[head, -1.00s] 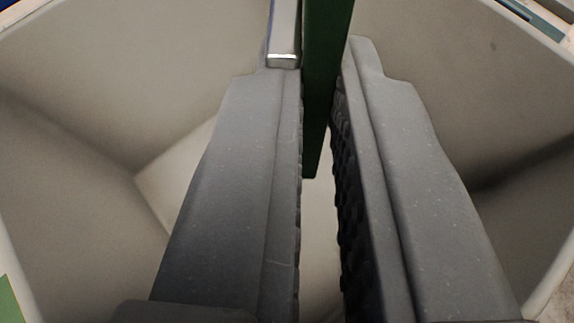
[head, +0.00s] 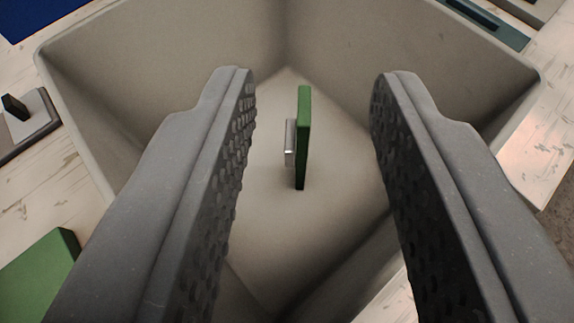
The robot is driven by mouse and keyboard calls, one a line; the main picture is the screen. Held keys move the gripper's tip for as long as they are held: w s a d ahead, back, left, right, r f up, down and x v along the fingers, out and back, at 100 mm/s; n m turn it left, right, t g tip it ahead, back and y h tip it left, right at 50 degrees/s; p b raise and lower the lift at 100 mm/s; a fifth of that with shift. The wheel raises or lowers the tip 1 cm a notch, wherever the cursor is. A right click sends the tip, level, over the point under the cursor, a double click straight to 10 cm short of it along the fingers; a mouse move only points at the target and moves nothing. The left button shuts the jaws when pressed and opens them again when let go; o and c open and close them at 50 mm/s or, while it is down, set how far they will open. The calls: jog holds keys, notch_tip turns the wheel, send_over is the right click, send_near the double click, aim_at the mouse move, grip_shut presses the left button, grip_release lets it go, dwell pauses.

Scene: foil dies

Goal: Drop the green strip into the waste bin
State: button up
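The green strip (head: 304,140) is inside the pale beige waste bin (head: 140,60), seen between my fingers and below them. It looks upright on its edge, with a small silvery metal piece (head: 290,142) against its left side. I cannot tell whether the strip rests on the bin floor or is still falling. My gripper (head: 312,82) is wide open and empty above the bin, its two grey fingers apart on either side of the strip and not touching it.
A green block (head: 38,278) lies on the pale wooden table (head: 100,225) at lower left. A grey plate with a small black knob (head: 25,122) is left of the bin. A dark blue item (head: 35,15) is at the upper left, a teal-grey piece (head: 485,20) at the upper right.

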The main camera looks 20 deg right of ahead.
jog(key=v, duration=0.8)
jog(key=shift+s+a+p, duration=0.25)
jog(key=shift+s+p, duration=0.05)
jog(key=shift+s, duration=0.05)
jog(key=shift+r, duration=0.1)
jog(key=w+a+r+n+t+y, duration=0.1)
jog(key=a+r+n+t+y, duration=0.2)
jog(key=a+r, duration=1.6)
jog(key=s+a+r+y, duration=0.1)
jog(key=s+a+r, duration=0.6)
jog(key=a, duration=0.3)
jog(key=s+a+r+n+y, duration=0.1)
jog(key=s+a+r, duration=0.5)
jog(key=a+r, duration=0.2)
jog(key=shift+s+a, duration=0.4)
jog(key=shift+a, duration=0.75)
